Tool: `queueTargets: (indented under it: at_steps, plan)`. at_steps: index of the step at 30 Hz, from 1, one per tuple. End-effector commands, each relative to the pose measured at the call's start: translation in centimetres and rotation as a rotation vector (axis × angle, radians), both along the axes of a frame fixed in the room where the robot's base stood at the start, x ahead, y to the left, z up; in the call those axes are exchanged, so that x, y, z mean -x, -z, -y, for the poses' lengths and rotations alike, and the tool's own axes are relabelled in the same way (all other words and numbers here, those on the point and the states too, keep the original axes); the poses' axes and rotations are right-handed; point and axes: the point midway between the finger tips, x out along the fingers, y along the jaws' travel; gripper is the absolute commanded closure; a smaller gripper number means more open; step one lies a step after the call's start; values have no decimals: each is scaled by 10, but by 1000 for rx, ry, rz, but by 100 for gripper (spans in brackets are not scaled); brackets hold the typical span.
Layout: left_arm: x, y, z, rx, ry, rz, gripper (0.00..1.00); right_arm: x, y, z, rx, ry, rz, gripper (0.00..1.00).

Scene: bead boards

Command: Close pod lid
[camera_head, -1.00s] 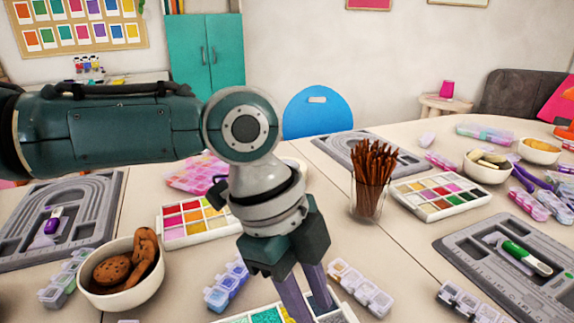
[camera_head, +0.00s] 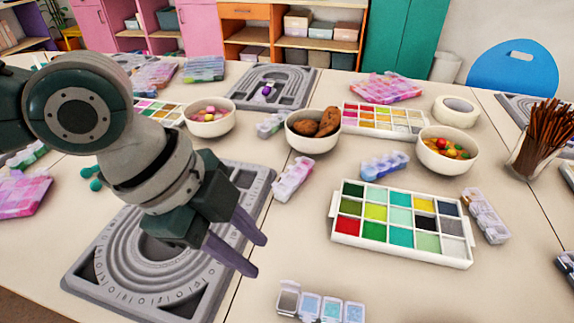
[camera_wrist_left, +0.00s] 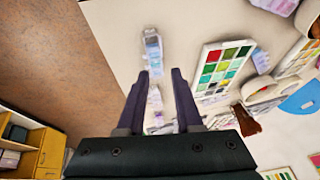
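A strip of small clear bead pods (camera_head: 330,308) lies near the front edge of the table, with pale blue and grey contents. The lid (camera_head: 289,286) at its left end stands raised; the other lids look shut. My left gripper (camera_head: 258,257) is open and empty, above the table, up and to the left of the strip in the head view. In the left wrist view the strip (camera_wrist_left: 153,52) lies ahead of my open left gripper (camera_wrist_left: 160,74), near the table edge. My right gripper is not in view.
A white tray of colored beads (camera_head: 400,255) lies right of the gripper. A grey bead board (camera_head: 110,285) lies under my left arm. Bowls of cookies (camera_head: 312,142) and candy (camera_head: 448,168) stand behind. Bare table separates the strip and tray.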

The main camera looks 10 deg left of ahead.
Motion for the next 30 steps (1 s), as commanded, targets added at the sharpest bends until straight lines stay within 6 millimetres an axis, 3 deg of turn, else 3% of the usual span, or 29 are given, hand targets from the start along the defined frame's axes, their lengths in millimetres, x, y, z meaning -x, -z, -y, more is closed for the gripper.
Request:
queueTargets:
  at_steps: [9,15,26,30]
  plan:
    - [-9,56,22,0,-1,-1,66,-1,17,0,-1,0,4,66]
    - [-14,79,32,-1,0,-1,66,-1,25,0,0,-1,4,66]
    - [-16,84,35,-1,0,0,66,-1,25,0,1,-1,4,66]
    - [-16,84,35,-1,0,0,78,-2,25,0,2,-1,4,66]
